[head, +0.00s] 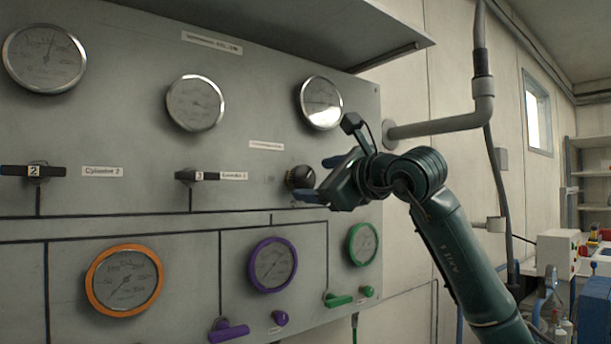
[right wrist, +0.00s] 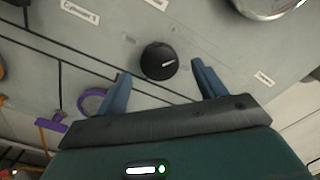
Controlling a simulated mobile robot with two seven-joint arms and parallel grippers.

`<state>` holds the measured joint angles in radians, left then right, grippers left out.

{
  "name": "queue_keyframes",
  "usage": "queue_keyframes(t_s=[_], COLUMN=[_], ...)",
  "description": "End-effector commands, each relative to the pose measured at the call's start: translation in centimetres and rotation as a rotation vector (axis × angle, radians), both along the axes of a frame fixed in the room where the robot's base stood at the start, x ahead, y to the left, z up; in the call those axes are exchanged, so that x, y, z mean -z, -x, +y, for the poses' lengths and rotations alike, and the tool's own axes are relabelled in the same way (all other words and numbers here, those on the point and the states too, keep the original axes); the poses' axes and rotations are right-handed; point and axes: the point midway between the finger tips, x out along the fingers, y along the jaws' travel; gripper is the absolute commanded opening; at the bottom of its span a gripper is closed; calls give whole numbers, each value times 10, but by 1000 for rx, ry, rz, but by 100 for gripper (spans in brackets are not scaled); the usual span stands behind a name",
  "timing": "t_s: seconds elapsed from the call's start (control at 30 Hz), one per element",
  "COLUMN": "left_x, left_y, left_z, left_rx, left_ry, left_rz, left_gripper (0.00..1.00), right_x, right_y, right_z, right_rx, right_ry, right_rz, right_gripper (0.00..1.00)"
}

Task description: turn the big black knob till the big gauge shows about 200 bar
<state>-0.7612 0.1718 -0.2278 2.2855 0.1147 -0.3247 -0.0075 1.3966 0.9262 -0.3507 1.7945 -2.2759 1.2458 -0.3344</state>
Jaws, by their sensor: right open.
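The big black knob (head: 300,177) is on the grey panel, below the upper right gauge. My right gripper (head: 318,178) is open at the knob in the head view. In the right wrist view its two blue fingers (right wrist: 160,85) stand apart, with the knob ahead between them; I see no clear contact. The upper right gauge (head: 321,103) has a chrome rim and glare across its face, so its reading cannot be made out. My left gripper is not in view.
Two more chrome gauges (head: 195,103) (head: 44,58) are along the top. Black levers (head: 197,175) are at the left. Orange (head: 125,280), purple (head: 272,265) and green (head: 363,244) rimmed gauges sit below, with coloured handles under them. A grey pipe (head: 440,127) is right of the panel.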

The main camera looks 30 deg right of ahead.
Motion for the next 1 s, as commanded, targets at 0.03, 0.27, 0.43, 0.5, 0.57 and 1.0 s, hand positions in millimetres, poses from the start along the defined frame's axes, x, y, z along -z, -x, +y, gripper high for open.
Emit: queue_keyframes(t_s=[0.03,0.27,0.43,0.5,0.57,1.0], left_x=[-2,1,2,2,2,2], left_y=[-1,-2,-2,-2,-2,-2], left_z=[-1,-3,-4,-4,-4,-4], left_rx=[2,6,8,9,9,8], left_ry=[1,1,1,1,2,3], left_rz=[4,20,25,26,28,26], left_gripper=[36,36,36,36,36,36], right_x=[-1,-1,0,0,0,0], right_y=[-10,-36,-41,-41,-41,-41], right_z=[1,3,3,3,3,3], right_rx=[-2,-1,-1,0,0,0], right_ry=[-3,-2,1,1,1,0], right_rz=[3,1,1,0,0,0], right_gripper=[70,70,70,70,70,40])
